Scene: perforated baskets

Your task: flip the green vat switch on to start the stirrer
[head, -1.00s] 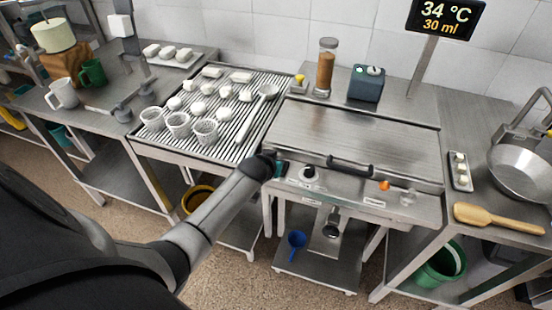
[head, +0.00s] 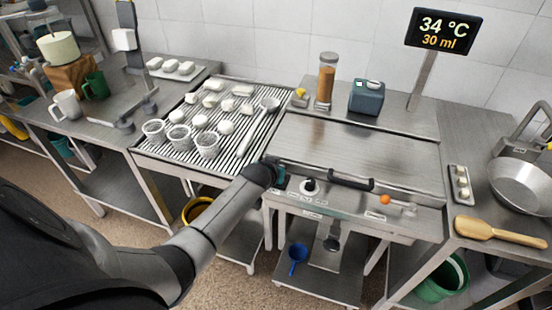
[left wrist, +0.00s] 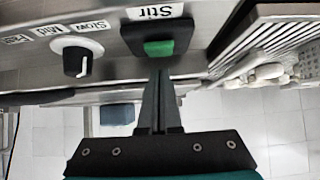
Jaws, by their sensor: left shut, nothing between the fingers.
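The green vat switch (left wrist: 158,47) sits in a black housing under a label reading "Stir", which appears upside down in the left wrist view. My left gripper (left wrist: 159,74) is shut and empty. Its fingertips are right at the switch's edge in that view; I cannot tell whether they touch it. In the head view my left gripper (head: 281,178) is at the left end of the vat's front panel, and the switch is not clearly visible there. The vat (head: 350,145) has its flat steel lid closed. The stirrer itself is not visible. My right gripper is not in view.
A black dial (head: 310,186) marked Slow, Mid and Fast is beside the switch. The lid handle (head: 351,180) and an orange-knobbed valve (head: 385,199) stick out farther right. A slatted drain table (head: 238,165) with white baskets stands left. A display (head: 443,31) reads 34 °C and 30 ml.

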